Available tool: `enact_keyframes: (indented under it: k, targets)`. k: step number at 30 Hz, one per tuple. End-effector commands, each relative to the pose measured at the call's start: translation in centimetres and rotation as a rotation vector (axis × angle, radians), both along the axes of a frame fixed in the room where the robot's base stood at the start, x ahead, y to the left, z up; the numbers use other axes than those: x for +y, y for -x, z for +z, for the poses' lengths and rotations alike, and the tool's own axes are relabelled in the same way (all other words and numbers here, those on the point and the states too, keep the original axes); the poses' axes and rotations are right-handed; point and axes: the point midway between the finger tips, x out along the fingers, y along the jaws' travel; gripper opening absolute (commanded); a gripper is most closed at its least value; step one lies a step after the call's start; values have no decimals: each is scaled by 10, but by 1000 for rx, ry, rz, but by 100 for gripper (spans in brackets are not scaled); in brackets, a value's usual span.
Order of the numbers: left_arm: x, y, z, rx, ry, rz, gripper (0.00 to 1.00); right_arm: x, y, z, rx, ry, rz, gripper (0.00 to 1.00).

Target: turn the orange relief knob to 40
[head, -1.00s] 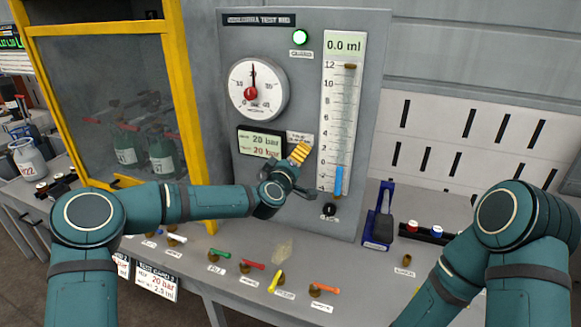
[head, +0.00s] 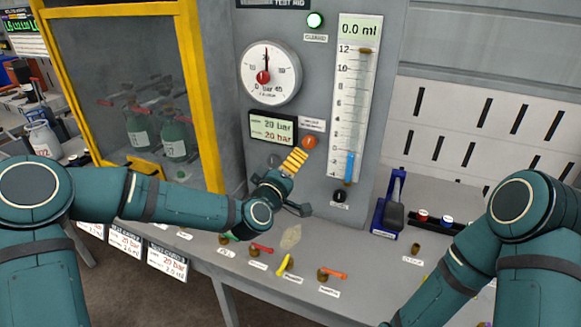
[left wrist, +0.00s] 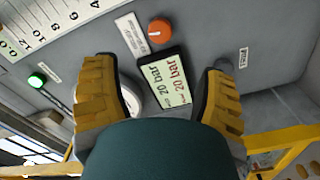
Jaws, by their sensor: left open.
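The orange relief knob (head: 310,142) is on the grey panel, right of the small display (head: 272,128), which reads 20 bar on two lines. In the left wrist view the knob (left wrist: 160,31) is round with a light mark on its face, beyond the fingers. My left gripper (head: 296,160) is just below and left of the knob in the head view. The knob's scale is not readable. My right arm shows at the right; its gripper is out of view.
A round gauge (head: 269,74) with its needle near upright and a 0.0 ml tube column (head: 352,100) are on the panel. A yellow-framed cabinet (head: 205,95) stands at left. Several coloured valve handles, including a yellow one (head: 285,265), line the bench front.

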Motion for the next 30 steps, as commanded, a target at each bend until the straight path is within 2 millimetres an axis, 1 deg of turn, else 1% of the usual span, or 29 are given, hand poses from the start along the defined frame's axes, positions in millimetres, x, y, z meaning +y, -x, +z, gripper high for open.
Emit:
enact_keyframes:
  k: [3,4,5,6,8,10,18,21,24,26,30]
  targets:
    - [0,0,0,0,0,0,72,0,0,0,0,0,0,42]
    - [0,0,0,0,0,0,70,0,0,0,0,0,0,42]
    - [0,0,0,1,3,0,59,0,0,0,0,0,0,42]
    - [0,0,0,5,15,0,56,0,0,0,0,0,0,42]
    - [0,0,-1,22,61,1,56,0,0,-1,0,0,0,42]
    - [0,2,-3,57,165,1,56,0,0,-4,-1,0,0,42]
    - [2,9,-3,248,751,2,56,0,-2,-13,-5,1,-1,42]
    - [3,10,-2,295,900,1,56,0,-3,-14,-6,1,-1,42]
    - [3,10,0,318,979,1,56,0,-3,-15,-7,1,-2,42]
    - [3,8,1,323,997,0,56,0,-3,-15,-7,1,-2,42]
    - [-2,-5,1,325,1001,-1,56,0,-3,-17,-8,1,-2,42]
